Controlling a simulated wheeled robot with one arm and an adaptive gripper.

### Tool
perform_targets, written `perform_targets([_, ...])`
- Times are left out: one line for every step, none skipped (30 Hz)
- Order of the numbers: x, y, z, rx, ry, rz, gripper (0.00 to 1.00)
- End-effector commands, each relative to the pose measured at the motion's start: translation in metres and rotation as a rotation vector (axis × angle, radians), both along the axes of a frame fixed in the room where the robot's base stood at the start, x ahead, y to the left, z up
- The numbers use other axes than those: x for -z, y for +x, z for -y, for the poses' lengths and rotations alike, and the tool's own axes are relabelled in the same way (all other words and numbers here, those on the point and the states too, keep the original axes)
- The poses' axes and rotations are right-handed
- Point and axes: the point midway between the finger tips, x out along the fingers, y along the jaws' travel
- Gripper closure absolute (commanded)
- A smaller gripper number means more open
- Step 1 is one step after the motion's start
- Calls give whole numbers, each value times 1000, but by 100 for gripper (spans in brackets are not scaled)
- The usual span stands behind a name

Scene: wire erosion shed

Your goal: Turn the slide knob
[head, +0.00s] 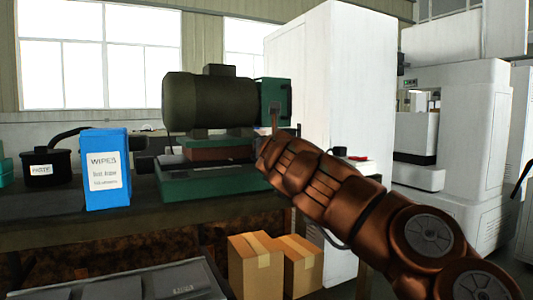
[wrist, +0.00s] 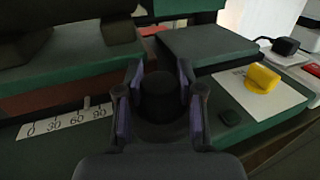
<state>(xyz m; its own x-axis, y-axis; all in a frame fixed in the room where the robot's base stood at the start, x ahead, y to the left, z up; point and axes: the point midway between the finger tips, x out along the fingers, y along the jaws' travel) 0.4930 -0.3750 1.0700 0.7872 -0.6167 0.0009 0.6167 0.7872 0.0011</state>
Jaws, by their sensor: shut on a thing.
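A dark round slide knob (wrist: 160,92) is in the middle of the wrist view, between the two purple-padded fingers of my gripper (wrist: 160,72). My gripper is shut on the knob, one finger on each side. In the head view my copper-coloured arm reaches to the green machine (head: 215,182), and the arm hides the knob and fingers there. A white scale (wrist: 65,122) marked 0, 30, 60, 90 lies left of the knob in the wrist view, with a small pointer near its right half.
A yellow knob (wrist: 262,78) sits on a white plate to the right. A dark motor (head: 210,101) tops the machine. A blue wipes box (head: 106,168) and a black pot (head: 50,167) stand left on the bench. Cardboard boxes (head: 256,265) are below.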

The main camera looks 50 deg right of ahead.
Motion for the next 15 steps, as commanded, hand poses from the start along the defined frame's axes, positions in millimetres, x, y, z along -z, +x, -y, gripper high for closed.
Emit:
perform_targets([3,1,-1,17,-2,-1,98])
perform_targets([3,1,-1,27,-2,0,98])
perform_targets([3,1,-1,41,-3,-1,98])
perform_targets([3,1,-2,52,-3,-1,98])
perform_targets([3,1,-1,66,-1,-1,98])
perform_targets([3,1,-1,84,-2,-3,98])
perform_targets([3,1,-2,97,-3,-3,98])
perform_targets([3,2,-2,110,-4,-2,98])
perform_targets([3,2,-2,129,-2,-2,98])
perform_targets([3,2,-2,145,-2,-3,98])
perform_targets([4,2,-1,162,-2,-3,98])
perform_targets([3,2,-2,181,-2,-3,98])
perform_targets([3,2,-2,197,-3,-3,98])
perform_targets([3,2,-2,215,-2,-3,98])
perform_targets([3,2,-1,239,-2,-3,98])
